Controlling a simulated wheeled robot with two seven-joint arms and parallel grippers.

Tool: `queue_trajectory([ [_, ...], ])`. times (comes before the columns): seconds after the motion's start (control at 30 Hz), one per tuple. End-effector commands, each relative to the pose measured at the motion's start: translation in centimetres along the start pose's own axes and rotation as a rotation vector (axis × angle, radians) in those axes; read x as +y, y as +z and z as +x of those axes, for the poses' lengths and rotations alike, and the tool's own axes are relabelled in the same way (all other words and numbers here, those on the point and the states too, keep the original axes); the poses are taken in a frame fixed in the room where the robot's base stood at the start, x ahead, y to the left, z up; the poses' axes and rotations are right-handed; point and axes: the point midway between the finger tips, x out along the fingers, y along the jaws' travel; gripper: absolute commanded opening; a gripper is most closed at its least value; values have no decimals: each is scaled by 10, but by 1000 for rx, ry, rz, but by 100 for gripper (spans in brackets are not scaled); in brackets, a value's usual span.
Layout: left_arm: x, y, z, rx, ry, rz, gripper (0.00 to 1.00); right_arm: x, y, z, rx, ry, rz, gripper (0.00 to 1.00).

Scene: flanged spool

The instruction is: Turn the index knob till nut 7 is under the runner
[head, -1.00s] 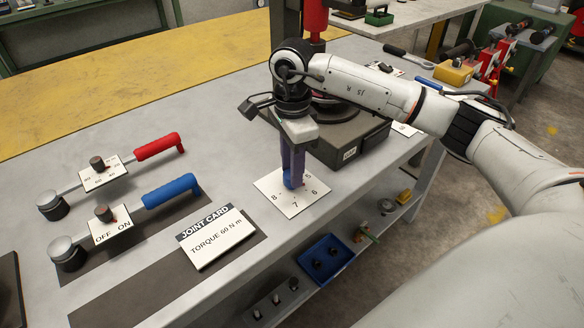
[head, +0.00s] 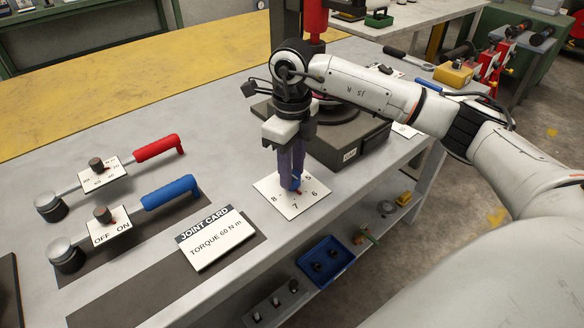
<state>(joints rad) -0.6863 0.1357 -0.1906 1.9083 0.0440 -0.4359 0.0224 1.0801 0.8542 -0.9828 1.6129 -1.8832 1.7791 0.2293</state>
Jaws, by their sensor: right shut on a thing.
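The index knob (head: 295,185) stands on a white dial plate (head: 276,204) on the grey bench. The numbers 5, 6, 7 and 8 show on the plate; the rest are hidden behind my fingers. My right gripper (head: 293,182) points straight down and is shut on the knob. A small red mark shows at the knob's front right foot, on the side of 6 and 7; its exact reading is too small to tell. The dark spool fixture (head: 340,135) stands behind, largely covered by my right arm. I cannot make out the runner or nut 7. My left gripper is out of view.
A joint card (head: 217,238) reading "TORQUE 60 N m" lies left of the dial. Red-handled (head: 155,147) and blue-handled (head: 170,191) torque wrenches lie further left. A blue bin (head: 325,262) sits on the shelf below the bench's front edge.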

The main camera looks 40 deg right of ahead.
Motion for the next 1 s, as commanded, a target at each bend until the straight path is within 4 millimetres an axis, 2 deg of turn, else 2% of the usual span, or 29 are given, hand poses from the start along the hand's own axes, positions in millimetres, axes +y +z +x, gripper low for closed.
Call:
queue_trajectory([
  [0.5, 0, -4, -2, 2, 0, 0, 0, -1, 1, -2, -3, -1, 430, 8],
  [1.0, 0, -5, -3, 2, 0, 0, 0, -1, 1, -2, -4, -1, 585, 8],
])
